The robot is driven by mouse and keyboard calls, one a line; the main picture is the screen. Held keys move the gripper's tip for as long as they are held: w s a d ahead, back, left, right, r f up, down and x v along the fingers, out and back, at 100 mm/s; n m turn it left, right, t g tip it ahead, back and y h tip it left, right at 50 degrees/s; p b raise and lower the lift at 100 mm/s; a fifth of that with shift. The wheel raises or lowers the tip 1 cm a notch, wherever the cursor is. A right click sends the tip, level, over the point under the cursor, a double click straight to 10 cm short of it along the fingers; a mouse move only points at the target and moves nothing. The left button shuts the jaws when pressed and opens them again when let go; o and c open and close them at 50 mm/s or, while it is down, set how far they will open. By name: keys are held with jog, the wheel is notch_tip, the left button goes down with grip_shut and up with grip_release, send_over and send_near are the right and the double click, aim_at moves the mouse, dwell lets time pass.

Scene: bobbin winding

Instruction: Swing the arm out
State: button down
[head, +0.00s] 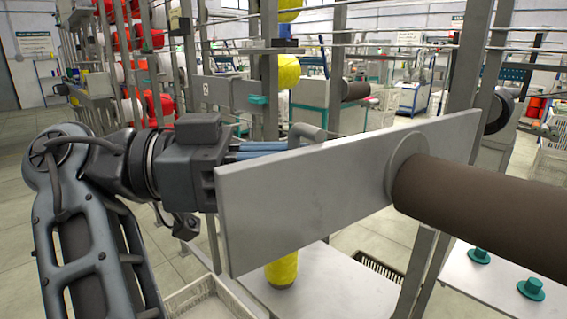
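A long pale grey metal plate (330,192) slants across the middle of the head view, with a thick dark brown roller (480,213) standing out from its near face. A grey bent bar (307,133), possibly the handle of the machine's arm, rises just behind the plate's top edge. My gripper (287,146) reaches in from the left behind the plate. Its blue fingers end close to the bent bar. The plate hides their lower part, so I cannot tell whether they touch the bar or are closed on it.
A yellow bobbin (282,270) stands below the plate on a pale base (335,285). A white crate (205,300) sits at the bottom. A white panel with green pegs (480,255) is at lower right. Racks with red and yellow spools (288,72) stand behind.

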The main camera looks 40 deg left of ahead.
jog(key=shift+w+f, duration=0.25)
jog(key=shift+f, duration=0.05)
jog(key=c, duration=1.4)
grip_release()
jog(key=shift+o, duration=1.2)
jog(key=shift+r, duration=0.1)
jog(key=shift+s+a, duration=0.1)
